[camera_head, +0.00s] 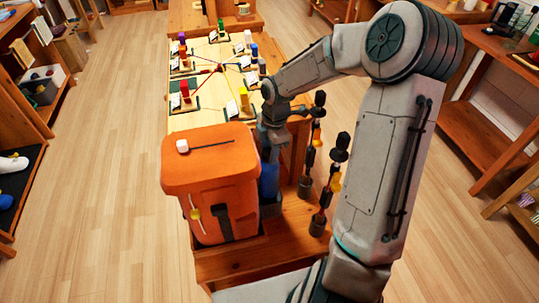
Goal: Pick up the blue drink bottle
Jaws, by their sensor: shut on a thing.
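The blue drink bottle (268,183) is upright on the right side of the orange box, by the wooden table's near end. Only a narrow blue strip of it shows; the orange box hides its left part. My gripper (271,150) points down directly above the blue strip and is shut on the bottle's upper part. The fingertips are small and partly hidden, and I cannot tell whether the bottle's base touches the wood below.
The orange lidded box (210,170) stands close on the left. Black rods with dark round bases (318,225) stand close on the right. A table (212,113) with several coloured pieces lies beyond. Shelves line both sides, with clear floor (95,150) at left.

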